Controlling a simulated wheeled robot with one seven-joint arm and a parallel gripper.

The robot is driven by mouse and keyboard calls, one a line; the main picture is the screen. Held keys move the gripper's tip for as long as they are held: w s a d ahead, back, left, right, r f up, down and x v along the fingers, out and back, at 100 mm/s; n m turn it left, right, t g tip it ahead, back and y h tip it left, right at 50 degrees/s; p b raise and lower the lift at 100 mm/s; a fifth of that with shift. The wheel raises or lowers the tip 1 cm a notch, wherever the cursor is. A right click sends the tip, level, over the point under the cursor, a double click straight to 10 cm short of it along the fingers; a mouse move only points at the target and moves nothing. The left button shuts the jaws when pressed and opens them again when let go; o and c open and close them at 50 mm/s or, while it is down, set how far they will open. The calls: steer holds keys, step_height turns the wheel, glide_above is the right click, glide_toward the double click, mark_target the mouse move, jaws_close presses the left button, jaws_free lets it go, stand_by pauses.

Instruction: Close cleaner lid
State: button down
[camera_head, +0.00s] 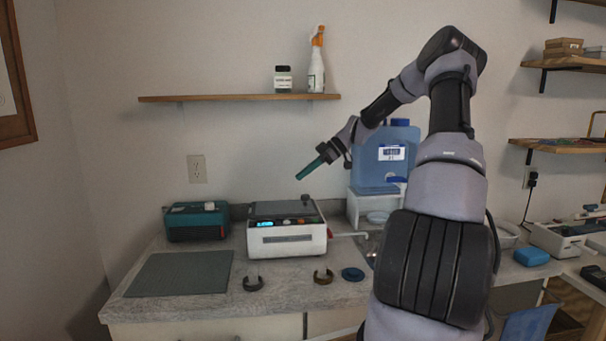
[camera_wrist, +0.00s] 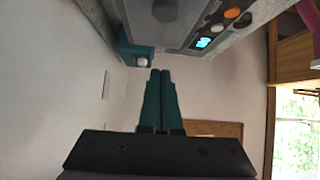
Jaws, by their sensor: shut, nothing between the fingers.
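The cleaner (camera_head: 287,239) is a white box with a lit blue display and orange buttons on its front, standing on the counter. Its dark grey lid (camera_head: 277,209) shows at the top, with a black knob near the right; I cannot tell if the lid is fully down. My gripper (camera_head: 299,178) has teal fingers, shut and empty, in the air above the cleaner and apart from it. In the wrist view the shut fingers (camera_wrist: 160,72) point toward the upper middle, and the cleaner's front panel (camera_wrist: 208,30) is at the top, seen upside down.
A teal box (camera_head: 196,222) stands left of the cleaner, behind a grey-green mat (camera_head: 180,273). A blue water tank (camera_head: 384,165) on a white stand is to the right. A wooden shelf (camera_head: 238,98) is above.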

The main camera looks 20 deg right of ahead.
step_height(320, 180, up, 10)
steer(key=s+a+r+m+h, duration=0.3)
steer(key=s+a+m+h, duration=0.4)
steer(key=s, duration=0.6)
steer(key=s+r+m+t, duration=0.2)
steer(key=s+m, duration=0.4)
steer(key=s, duration=0.5)
steer(key=s+r+m+t+h, duration=0.1)
steer(key=s+r+m+t, duration=0.2)
steer(key=s+m, duration=0.4)
steer(key=s, duration=0.4)
steer(key=shift+s, duration=0.35)
steer(key=shift+r, duration=0.1)
